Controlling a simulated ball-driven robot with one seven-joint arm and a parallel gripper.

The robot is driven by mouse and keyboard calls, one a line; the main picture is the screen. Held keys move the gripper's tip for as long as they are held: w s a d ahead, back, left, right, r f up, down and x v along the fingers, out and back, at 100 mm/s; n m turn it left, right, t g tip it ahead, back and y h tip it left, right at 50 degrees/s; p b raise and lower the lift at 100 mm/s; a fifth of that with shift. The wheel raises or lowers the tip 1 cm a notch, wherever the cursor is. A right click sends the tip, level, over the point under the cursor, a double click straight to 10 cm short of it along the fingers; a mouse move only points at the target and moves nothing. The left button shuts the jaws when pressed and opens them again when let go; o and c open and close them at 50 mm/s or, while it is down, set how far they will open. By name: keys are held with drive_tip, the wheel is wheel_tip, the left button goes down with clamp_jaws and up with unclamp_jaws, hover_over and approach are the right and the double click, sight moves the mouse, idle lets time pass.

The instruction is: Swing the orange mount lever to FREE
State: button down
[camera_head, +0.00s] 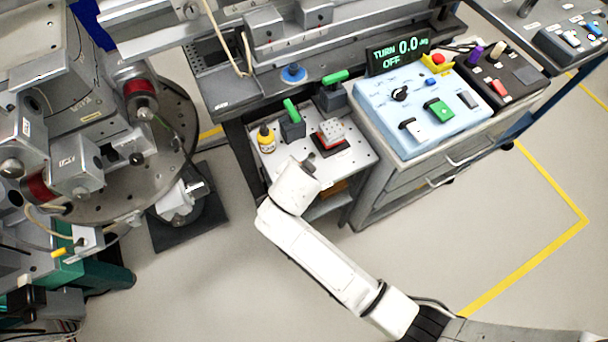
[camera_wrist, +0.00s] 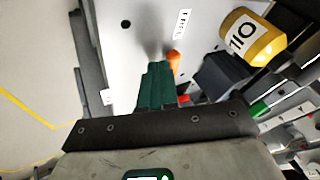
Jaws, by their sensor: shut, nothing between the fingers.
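The orange mount lever (camera_wrist: 174,59) shows in the wrist view as a small orange end, just right of my fingertips and partly hidden behind them. I cannot tell whether they touch. A white label (camera_wrist: 181,24), which seems to read FREE, is on the pale plate just beyond the lever's end. My gripper (camera_wrist: 158,66) is shut, its dark green fingers together with nothing between them. In the head view, my arm reaches to the front of the small white shelf (camera_head: 354,157). The lever cannot be made out there.
A yellow oil bottle (camera_wrist: 252,38) stands right of the lever; it also shows in the head view (camera_head: 266,139). Green-handled clamps (camera_head: 292,125) and a red-based block (camera_head: 331,136) stand beside it. A blue control panel (camera_head: 420,110) is to the right. Open floor lies in front.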

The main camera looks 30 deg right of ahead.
drive_tip(key=shift+w+a, duration=0.25)
drive_tip(key=shift+w, duration=0.35)
idle(0.3)
